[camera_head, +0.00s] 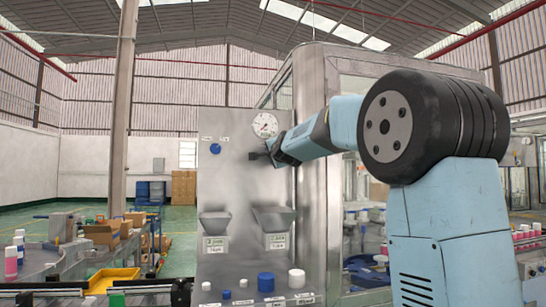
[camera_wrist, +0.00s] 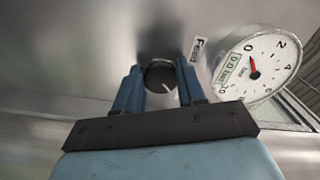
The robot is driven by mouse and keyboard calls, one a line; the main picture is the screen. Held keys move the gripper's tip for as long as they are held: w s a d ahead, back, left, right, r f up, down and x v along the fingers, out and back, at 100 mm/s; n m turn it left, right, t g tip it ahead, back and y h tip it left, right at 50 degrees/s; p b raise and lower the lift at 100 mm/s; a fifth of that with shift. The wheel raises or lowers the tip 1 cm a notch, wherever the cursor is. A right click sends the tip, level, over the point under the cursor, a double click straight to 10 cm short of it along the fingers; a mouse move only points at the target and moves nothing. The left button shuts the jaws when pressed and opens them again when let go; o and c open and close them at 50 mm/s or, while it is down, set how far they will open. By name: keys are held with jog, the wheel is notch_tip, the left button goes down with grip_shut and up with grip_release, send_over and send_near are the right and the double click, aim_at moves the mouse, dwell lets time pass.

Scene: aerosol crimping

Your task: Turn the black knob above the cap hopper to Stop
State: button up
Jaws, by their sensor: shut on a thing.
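The black knob (camera_wrist: 158,76) is on the metal panel, between the two blue fingers of my gripper (camera_wrist: 160,72) in the wrist view. The gripper is shut on it, one finger on each side. The knob's white pointer mark points to the lower right in that view. A "Feed" label (camera_wrist: 195,48) is beside the right finger; no Stop label can be made out. In the head view my gripper (camera_head: 262,155) is against the panel (camera_head: 235,185), above the right-hand hopper (camera_head: 273,218); the knob is hard to separate from the dark fingertips there.
A round pressure gauge (camera_wrist: 256,66) is close right of the knob; it also shows above my gripper in the head view (camera_head: 265,125). A blue knob (camera_head: 215,148) is left on the panel. Another hopper (camera_head: 214,222) is lower left. Caps, including a blue one (camera_head: 265,282), stand below.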

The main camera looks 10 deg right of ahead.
jog(key=shift+w+d+f+m, duration=0.1)
jog(key=shift+d+f+m, duration=0.05)
jog(key=shift+f+m, duration=0.15)
jog(key=o, duration=0.8)
jog(key=shift+r, duration=0.1)
jog(key=shift+o, duration=1.3)
jog(key=shift+r, duration=0.1)
jog(key=s, duration=1.4)
